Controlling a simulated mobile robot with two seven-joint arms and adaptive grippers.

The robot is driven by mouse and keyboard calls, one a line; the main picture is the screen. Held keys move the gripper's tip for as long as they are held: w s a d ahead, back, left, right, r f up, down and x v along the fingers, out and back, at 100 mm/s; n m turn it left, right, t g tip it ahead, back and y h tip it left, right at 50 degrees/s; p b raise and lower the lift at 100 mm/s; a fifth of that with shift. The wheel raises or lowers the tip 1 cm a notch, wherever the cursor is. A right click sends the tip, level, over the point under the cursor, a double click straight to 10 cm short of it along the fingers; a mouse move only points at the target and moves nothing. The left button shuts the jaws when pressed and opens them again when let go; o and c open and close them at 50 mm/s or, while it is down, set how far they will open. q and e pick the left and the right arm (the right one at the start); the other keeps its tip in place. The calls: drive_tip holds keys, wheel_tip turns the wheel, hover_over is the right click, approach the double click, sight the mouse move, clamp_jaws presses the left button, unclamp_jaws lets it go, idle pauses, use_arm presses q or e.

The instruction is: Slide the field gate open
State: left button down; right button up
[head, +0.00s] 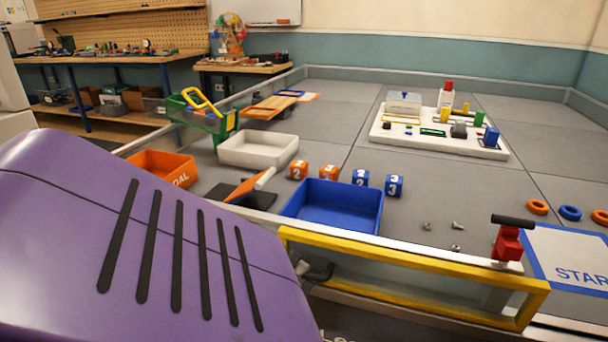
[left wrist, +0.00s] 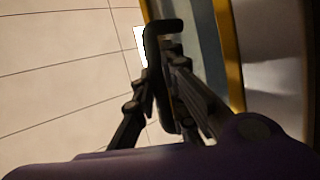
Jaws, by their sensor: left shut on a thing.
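The field gate is a clear panel in a yellow frame (head: 415,262), set in the low field wall at the front in the head view. Its yellow frame (left wrist: 230,60) also runs down the right side of the left wrist view. A black handle (head: 320,272) stands out from the gate near its left end. In the left wrist view my left gripper (left wrist: 158,100) has its dark fingers shut around the black handle (left wrist: 163,25). In the head view my purple arm hides most of that gripper. My right gripper is not in view.
A red piece with a black lever (head: 508,240) stands on the rail near the gate's right end. Behind the gate are a blue tray (head: 335,205), numbered cubes (head: 394,186), a white tray (head: 258,150) and a white board (head: 440,140). Grey field floor lies open between them.

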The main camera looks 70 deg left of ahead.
use_arm(q)
drive_tip(key=shift+s+f, duration=0.15)
drive_tip(key=shift+s, duration=0.05)
drive_tip(key=c, duration=2.2)
unclamp_jaws()
drive_tip(key=shift+a, duration=0.1)
drive_tip(key=shift+o, duration=0.8)
drive_tip(key=shift+s, duration=0.1)
drive_tip(key=v, duration=1.2)
